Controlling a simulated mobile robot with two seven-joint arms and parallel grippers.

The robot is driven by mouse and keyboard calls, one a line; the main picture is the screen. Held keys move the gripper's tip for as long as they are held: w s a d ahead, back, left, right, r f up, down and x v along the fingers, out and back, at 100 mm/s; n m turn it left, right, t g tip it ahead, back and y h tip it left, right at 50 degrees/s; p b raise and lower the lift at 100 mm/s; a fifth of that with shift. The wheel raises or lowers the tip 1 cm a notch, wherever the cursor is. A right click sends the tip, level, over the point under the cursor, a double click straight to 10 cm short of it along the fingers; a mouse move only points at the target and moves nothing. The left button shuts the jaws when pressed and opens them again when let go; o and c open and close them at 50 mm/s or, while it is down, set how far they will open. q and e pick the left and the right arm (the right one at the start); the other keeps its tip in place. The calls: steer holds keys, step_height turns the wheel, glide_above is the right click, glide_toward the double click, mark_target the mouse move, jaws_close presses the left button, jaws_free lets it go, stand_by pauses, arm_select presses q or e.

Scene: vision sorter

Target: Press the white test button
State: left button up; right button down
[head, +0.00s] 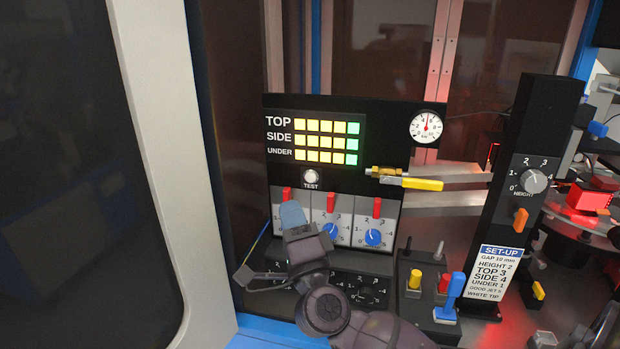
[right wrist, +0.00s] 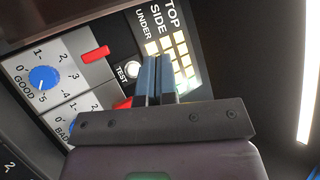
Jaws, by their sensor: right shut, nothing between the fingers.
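The white test button (head: 311,176) is a round button above the word TEST on the black panel, under the lamp rows. It also shows in the right wrist view (right wrist: 133,69), just left of my blue fingertips. My right gripper (head: 292,213) is shut and empty, its fingertips pointing up in front of the panel, below and left of the button in the head view. In the right wrist view the closed fingers (right wrist: 157,66) overlap the panel beside the button. I cannot tell how far they are from the panel. My left gripper is not in view.
Red switches and blue-pointer dials (head: 373,237) sit below the button. A yellow-handled valve (head: 410,183) sticks out at right, under a pressure gauge (head: 426,126). A black post (head: 522,150) carries a height knob and set-up card. A grey door frame (head: 165,130) stands left.

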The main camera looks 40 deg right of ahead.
mark_target(311, 177)
steer(key=shift+w+d, duration=0.1)
steer(key=w+d+b, duration=0.1)
steer(key=w+d, duration=0.1)
steer(key=d, duration=0.1)
steer(key=w+d+b, duration=0.1)
steer(key=w+d, duration=0.2)
steer(key=shift+w+d, duration=0.25)
steer(key=shift+w, duration=0.05)
stand_by(0.6)
stand_by(0.8)
stand_by(0.7)
steer(key=shift+d+r, duration=0.1)
